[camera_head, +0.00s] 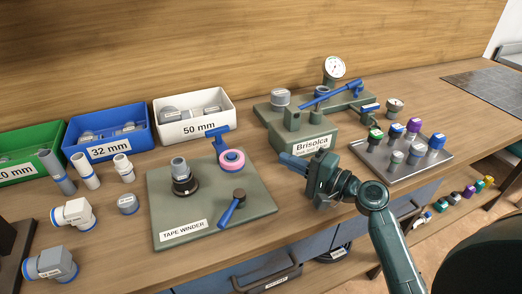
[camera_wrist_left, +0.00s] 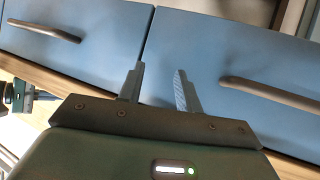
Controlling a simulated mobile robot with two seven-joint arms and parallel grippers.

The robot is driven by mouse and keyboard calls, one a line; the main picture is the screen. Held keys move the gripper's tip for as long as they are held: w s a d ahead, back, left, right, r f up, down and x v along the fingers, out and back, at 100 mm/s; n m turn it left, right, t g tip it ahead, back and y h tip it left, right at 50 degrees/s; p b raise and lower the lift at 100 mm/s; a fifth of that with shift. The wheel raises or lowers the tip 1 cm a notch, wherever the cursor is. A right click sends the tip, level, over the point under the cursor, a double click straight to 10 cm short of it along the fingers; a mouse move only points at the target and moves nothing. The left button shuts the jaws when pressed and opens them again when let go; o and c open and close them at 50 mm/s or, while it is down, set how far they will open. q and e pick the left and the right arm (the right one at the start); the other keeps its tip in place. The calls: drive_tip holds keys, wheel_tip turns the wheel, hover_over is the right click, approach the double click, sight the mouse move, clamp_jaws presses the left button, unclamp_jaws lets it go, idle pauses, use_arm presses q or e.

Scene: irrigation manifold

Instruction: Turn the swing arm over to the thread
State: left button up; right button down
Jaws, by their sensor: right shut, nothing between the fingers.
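The tape winder board (camera_head: 162,205) lies on the bench, with a grey threaded fitting (camera_head: 180,168) upright in a black holder (camera_head: 185,187). The blue swing arm (camera_head: 219,140) stands at the board's back right and carries a pink-rimmed tape roll (camera_head: 232,160), apart from the thread. A blue crank with a dark knob (camera_head: 231,207) is at the board's front. My right gripper (camera_head: 287,161) is shut and empty, its fingers pointing left, to the right of the tape roll. My left gripper (camera_wrist_left: 159,76) is open and empty in the left wrist view, in front of blue drawers.
Green, blue (camera_head: 98,131) and white (camera_head: 217,110) bins line the back left. Loose grey fittings (camera_head: 73,215) stand left of the board. The green Brisolca stand (camera_head: 310,134) with a gauge is behind my right gripper. A metal tray (camera_head: 379,161) of coloured-top valves is at right.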

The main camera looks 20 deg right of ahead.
sight(226, 148)
drive_tip(key=p+x, duration=0.1)
drive_tip(key=x, duration=0.8)
drive_tip(key=shift+w+a+r+p, duration=0.2)
drive_tip(key=shift+a+p, duration=0.1)
drive_tip(key=shift+p, duration=0.05)
drive_tip(key=shift+s+a+p, duration=0.7)
drive_tip(key=shift+s+a, duration=0.25)
drive_tip(key=shift+s, duration=0.1)
drive_tip(key=shift+s+a, duration=0.3)
drive_tip(key=shift+s, duration=0.1)
use_arm(q)
drive_tip(key=shift+s+a+r+y, duration=0.15)
drive_tip(key=shift+a+r+y, duration=0.15)
drive_tip(key=shift+a+r, duration=0.3)
use_arm(e)
drive_tip(key=shift+f, duration=0.1)
use_arm(q)
drive_tip(key=shift+d+r, duration=0.1)
